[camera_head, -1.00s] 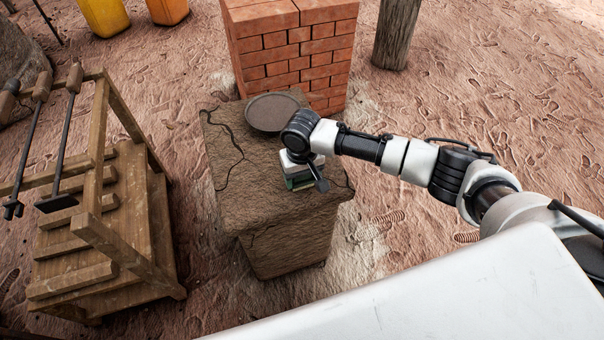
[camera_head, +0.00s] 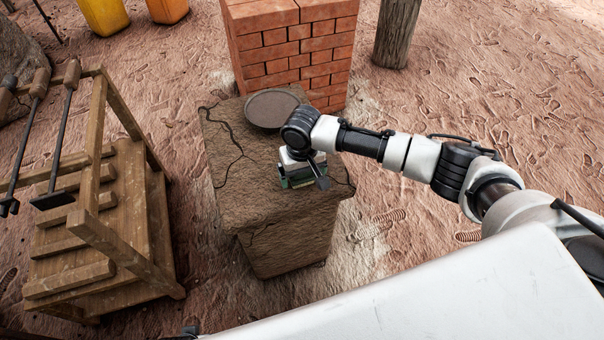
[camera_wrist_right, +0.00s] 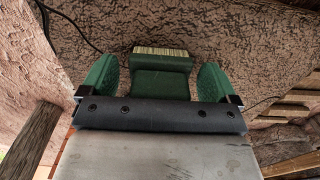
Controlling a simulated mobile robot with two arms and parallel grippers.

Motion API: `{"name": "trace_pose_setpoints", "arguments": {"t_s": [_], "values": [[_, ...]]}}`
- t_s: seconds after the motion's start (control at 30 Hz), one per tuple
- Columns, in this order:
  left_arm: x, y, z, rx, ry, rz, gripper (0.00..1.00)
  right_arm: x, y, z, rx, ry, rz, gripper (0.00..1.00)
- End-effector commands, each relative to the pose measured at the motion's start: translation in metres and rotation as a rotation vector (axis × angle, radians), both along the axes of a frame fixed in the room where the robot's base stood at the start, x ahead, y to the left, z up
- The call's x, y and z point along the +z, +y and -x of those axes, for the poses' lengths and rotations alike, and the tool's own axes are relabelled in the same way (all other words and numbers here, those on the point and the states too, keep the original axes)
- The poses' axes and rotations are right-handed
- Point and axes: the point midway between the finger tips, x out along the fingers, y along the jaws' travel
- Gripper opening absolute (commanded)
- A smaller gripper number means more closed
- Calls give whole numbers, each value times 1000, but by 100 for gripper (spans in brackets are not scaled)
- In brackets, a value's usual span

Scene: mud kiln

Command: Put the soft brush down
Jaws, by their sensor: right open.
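My right gripper (camera_head: 302,178) points down over the right side of the cracked mud block (camera_head: 238,205). In the right wrist view its two green fingers (camera_wrist_right: 159,66) are spread. The soft brush (camera_wrist_right: 160,84), a dark green body with a strip of pale bristles at its far end, shows between them. Gaps show on both sides of the brush, so the fingers are apart from it. The block's rough top shows behind the brush; I cannot tell whether the brush touches it. In the head view the brush is mostly hidden by the gripper. My left gripper is not seen.
A round dark dish (camera_head: 271,108) sits at the block's back edge, close to my wrist. A red brick stack (camera_head: 290,50) stands behind. A wooden rack (camera_head: 105,220) with long-handled tools is at left. The block's left top is clear.

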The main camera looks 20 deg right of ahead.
Motion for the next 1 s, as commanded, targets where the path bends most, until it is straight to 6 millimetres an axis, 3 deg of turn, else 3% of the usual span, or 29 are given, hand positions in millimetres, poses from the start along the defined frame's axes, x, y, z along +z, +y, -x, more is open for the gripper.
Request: {"name": "trace_pose_setpoints", "arguments": {"t_s": [0.03,0.6,0.8,1.0], "values": [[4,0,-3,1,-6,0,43,-2,0,0,0,-1,0,91],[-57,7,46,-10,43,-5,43,93,2,0,0,-1,-1,91],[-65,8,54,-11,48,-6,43,107,1,0,0,0,0,91],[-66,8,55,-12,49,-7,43,108,1,0,0,0,0,91]]}}
